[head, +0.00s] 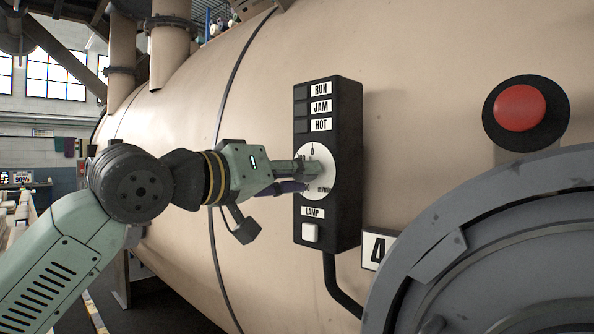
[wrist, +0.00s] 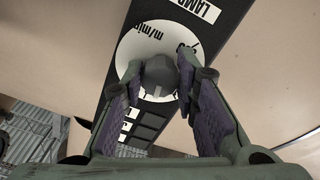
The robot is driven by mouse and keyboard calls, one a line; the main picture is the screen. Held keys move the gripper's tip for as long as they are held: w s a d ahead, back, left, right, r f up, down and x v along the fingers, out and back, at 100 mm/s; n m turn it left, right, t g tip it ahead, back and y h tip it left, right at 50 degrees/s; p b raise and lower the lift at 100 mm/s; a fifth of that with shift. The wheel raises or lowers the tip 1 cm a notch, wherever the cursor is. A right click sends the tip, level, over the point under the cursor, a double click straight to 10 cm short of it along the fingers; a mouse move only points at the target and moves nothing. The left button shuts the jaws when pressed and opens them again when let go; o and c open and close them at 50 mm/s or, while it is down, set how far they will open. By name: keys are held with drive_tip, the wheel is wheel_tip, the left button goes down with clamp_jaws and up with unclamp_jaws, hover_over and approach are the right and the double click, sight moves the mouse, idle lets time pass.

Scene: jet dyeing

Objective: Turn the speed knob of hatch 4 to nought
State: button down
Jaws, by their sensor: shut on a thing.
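The speed knob (wrist: 160,74) is a dark round knob on a white dial (wrist: 137,42) marked m/min, which also shows in the head view (head: 323,184). The dial is on a black control box (head: 346,150) on the tan vessel wall, with a mark like 0 at its top. My gripper (head: 302,174) reaches it from the left and is shut on the knob, with a purple-padded finger on each side in the wrist view. In the head view my fingers hide the knob.
The box carries RUN, JAM and HOT labels above and a LAMP button (head: 310,233) below. A red push button (head: 520,108) is at the right. A number 4 plate (head: 374,249) is partly behind the round grey hatch (head: 500,262). A cable runs below the box.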

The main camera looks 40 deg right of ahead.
drive_tip(key=shift+m, duration=1)
drive_tip(key=c, duration=1.3)
unclamp_jaws()
drive_tip(key=shift+a, duration=0.1)
drive_tip(key=a, duration=0.8)
drive_tip(key=s+a, duration=0.1)
drive_tip(key=a, duration=0.2)
drive_tip(key=shift+a, duration=0.4)
